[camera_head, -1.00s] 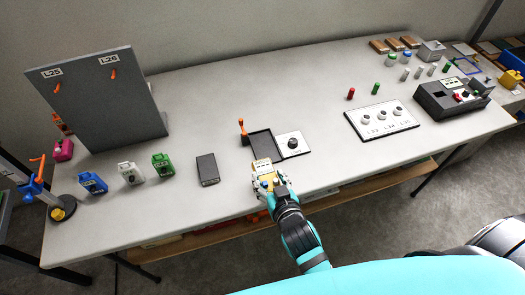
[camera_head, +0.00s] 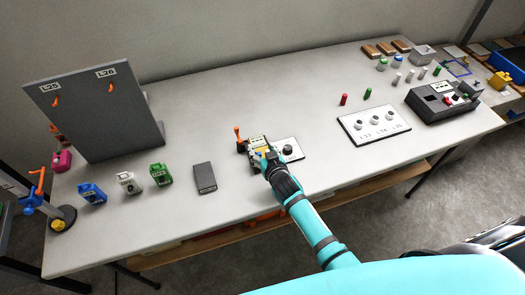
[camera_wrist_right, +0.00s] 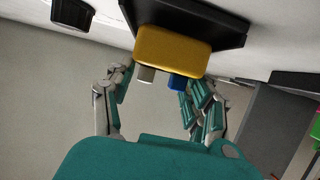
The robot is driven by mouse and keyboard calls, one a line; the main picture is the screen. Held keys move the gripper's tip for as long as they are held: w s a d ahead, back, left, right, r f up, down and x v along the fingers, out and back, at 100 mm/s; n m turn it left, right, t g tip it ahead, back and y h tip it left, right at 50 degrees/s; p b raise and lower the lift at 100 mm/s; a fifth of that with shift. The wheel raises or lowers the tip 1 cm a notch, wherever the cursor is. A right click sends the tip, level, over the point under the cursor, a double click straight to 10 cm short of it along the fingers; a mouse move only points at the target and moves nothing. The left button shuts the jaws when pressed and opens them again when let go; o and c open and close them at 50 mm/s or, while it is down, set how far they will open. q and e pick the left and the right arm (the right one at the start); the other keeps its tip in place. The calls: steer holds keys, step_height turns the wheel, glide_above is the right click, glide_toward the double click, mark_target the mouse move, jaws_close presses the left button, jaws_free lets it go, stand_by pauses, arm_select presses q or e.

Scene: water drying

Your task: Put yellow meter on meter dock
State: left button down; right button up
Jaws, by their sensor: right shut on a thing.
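The yellow meter (camera_head: 258,143) is held by my right gripper (camera_head: 264,157) over the dark meter dock (camera_head: 242,147), which it mostly covers in the head view. In the right wrist view, the meter's yellow end (camera_wrist_right: 168,52) lies against or very near the black dock (camera_wrist_right: 222,27); I cannot tell if it is fully seated. A grey and a blue plug stick out of that end. The fingers of my right gripper (camera_wrist_right: 158,88) reach along both sides of the meter. My left gripper is not in view.
A white panel with a black knob (camera_head: 288,150) adjoins the dock on the right, and an orange lever (camera_head: 238,134) stands at its left. A dark grey box (camera_head: 204,178) lies further left. The table's middle back is clear.

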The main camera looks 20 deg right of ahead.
steer(key=shift+f, duration=0.25)
steer(key=shift+f, duration=0.15)
steer(key=o, duration=1.5)
steer(key=shift+s+r, duration=0.2)
steer(key=v, duration=1.1)
steer(key=shift+s, duration=0.3)
steer(key=shift+r, duration=0.1)
